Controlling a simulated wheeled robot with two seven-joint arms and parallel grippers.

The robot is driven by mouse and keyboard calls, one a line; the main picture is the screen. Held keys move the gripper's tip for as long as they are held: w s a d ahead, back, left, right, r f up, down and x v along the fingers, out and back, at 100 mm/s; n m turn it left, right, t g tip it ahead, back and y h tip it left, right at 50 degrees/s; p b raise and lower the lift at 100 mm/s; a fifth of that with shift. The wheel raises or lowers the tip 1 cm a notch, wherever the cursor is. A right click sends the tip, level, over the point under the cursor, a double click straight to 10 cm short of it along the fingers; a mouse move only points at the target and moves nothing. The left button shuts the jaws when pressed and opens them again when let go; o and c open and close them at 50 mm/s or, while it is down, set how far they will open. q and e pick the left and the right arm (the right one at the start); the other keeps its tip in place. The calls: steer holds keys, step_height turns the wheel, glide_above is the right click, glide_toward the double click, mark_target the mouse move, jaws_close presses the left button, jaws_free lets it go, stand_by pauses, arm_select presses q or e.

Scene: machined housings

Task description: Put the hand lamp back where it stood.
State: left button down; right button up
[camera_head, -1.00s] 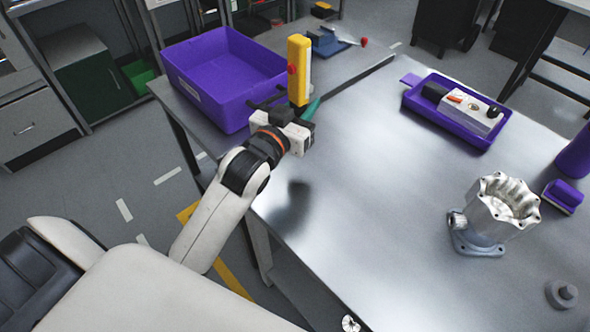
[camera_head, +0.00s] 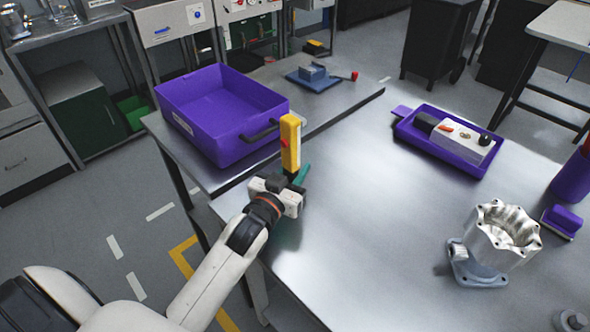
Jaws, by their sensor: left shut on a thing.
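The hand lamp (camera_head: 291,142) is a yellow upright bar with a pale front face and a small red part on its side. My left gripper (camera_head: 287,182) is shut on its lower end and holds it upright near the table's left edge, right of the purple bin. A dark shadow lies on the metal below, and the lamp appears to be above the surface. The jaws hide the lamp's base. A teal piece (camera_head: 302,173) shows beside the jaws; I cannot tell what it belongs to. My right gripper is not in view.
A purple bin (camera_head: 215,147) stands at the back left, close to the lamp. A purple tray (camera_head: 430,158) with a white and dark device lies at the back right. A metal housing (camera_head: 497,240) stands at the right. The table's middle (camera_head: 370,220) is clear.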

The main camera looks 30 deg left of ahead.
arm_select(q)
steer(key=shift+f, duration=0.1)
steer(key=c, duration=1.1)
jaws_free()
steer(key=shift+r, duration=0.25)
steer(key=s, duration=0.5)
steer(key=s+b, duration=0.1)
steer(key=s, duration=0.4)
steer(key=shift+s+a+f, duration=0.1)
steer(key=shift+s+f, duration=0.1)
steer(key=shift+s, duration=0.1)
steer(key=shift+s+r, duration=0.1)
steer(key=shift+s, duration=0.65)
